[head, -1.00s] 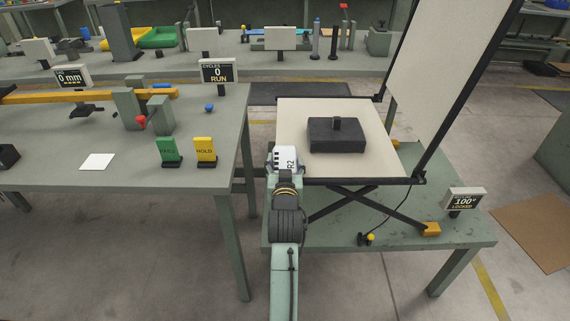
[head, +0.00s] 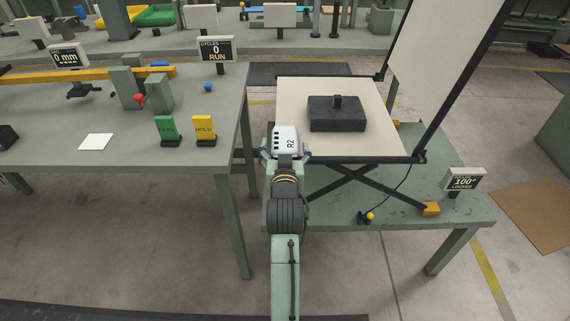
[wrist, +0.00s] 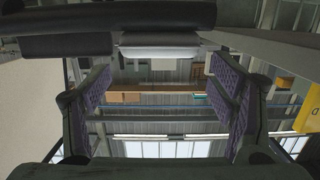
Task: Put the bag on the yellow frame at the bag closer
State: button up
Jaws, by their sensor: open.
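No bag can be made out in either view, and I cannot tell which thing is the bag closer. A long orange-yellow beam (head: 85,72) runs over the left table, but I cannot tell whether it is the yellow frame. My gripper (wrist: 165,100) is open in the wrist view, with its purple-padded fingers apart and nothing between them. In the head view the white wrist housing marked R2 (head: 286,141) is at the near left corner of the lounger's cream seat (head: 295,105).
A dark block (head: 337,114) lies on the seat, with the tall backrest (head: 434,50) raised at right. A sign (head: 463,180) reads 100° LOCKED. Green (head: 166,128) and yellow HOLD (head: 204,128) cards stand on the left table (head: 60,165). A gap separates the tables.

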jog(key=s+r, duration=0.1)
jog(key=s, duration=0.7)
jog(key=shift+r, duration=0.1)
